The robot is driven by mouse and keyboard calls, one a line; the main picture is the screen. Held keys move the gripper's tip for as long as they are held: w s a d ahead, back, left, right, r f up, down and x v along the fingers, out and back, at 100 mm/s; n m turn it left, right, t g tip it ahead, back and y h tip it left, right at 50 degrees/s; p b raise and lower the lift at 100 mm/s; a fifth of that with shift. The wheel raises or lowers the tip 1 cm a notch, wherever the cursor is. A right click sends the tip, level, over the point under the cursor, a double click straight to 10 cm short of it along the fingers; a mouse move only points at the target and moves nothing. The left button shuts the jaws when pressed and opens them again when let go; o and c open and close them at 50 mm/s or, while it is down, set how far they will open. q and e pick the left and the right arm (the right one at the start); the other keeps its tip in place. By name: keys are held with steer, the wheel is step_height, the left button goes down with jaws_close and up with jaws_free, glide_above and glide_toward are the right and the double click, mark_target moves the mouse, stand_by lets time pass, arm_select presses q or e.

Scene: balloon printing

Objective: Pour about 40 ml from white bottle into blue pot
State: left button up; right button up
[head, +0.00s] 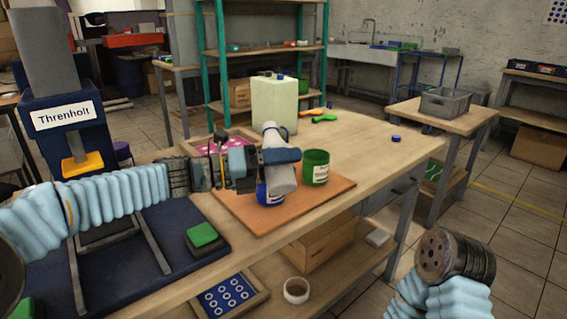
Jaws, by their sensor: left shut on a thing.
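My left gripper (268,156) is shut on the white bottle (281,177), over the orange-brown board on the bench. The bottle leans and overlaps the blue pot (266,194) in the picture. The blue pot stands on the board, partly hidden by the bottle and gripper. I cannot see its inside or any liquid stream. My right arm's dark wrist end shows at lower right, away from the bench; no fingers show there.
A green pot (316,168) stands on the board (325,194), right of the bottle. A pale jug (274,104) stands behind. A blue cap (396,138) and green-handled tool (324,118) lie on the bench. The press (67,125) is at left.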

arm_select(q)
steer(key=shift+s+n, duration=0.1)
steer(key=shift+n, duration=0.3)
steer(key=shift+f, duration=0.1)
steer(key=shift+s+f+n, duration=0.1)
steer(key=shift+s+n, duration=0.05)
steer(key=shift+n, duration=0.25)
steer(key=shift+f+n, duration=0.1)
steer(key=shift+n, duration=0.3)
steer(key=shift+s, duration=0.1)
steer(key=shift+f+n, duration=0.15)
steer(key=shift+n, duration=0.25)
steer(key=shift+s+d+f+n, duration=0.1)
steer(key=shift+f+n, duration=0.4)
steer(key=shift+n, duration=0.7)
stand_by(0.4)
